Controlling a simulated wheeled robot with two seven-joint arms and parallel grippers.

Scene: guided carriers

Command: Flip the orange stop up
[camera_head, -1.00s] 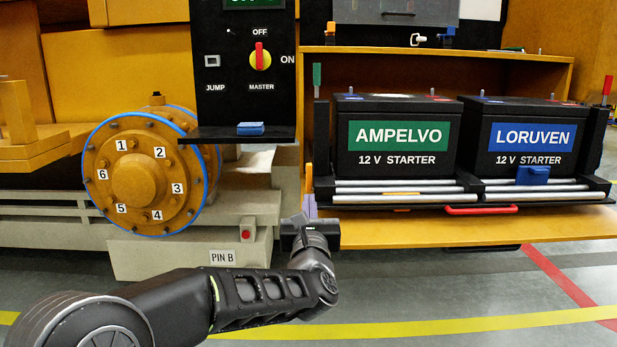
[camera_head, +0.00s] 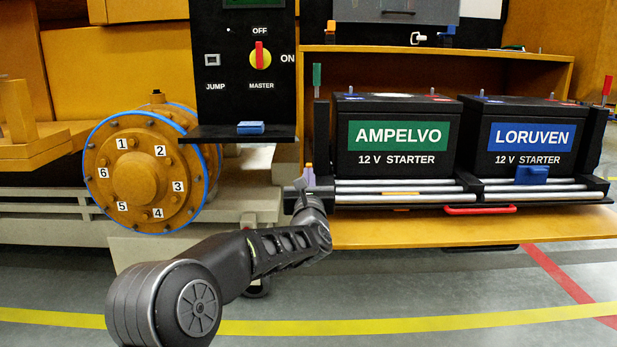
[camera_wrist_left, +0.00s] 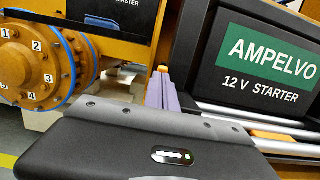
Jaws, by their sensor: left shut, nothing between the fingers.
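The orange stop (camera_head: 400,193) lies low and flat among the rollers in front of the AMPELVO battery (camera_head: 398,160). In the left wrist view the stop (camera_wrist_left: 270,134) is a thin orange strip between the rollers, right of my fingers. My left gripper (camera_head: 309,173) is at the left end of the roller tray, left of the stop and apart from it. Its purple fingers (camera_wrist_left: 164,88) are shut and empty, with a small orange patch at their far end. The wrist housing covers the lower part of that view. My right gripper is not in view.
A blue stop (camera_head: 532,175) stands up before the LORUVEN battery (camera_head: 530,128). A red handle (camera_head: 480,209) sits on the tray front. A black switch panel (camera_head: 243,95) and a round flange (camera_head: 140,177) are left. The orange shelf (camera_head: 440,232) in front is clear.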

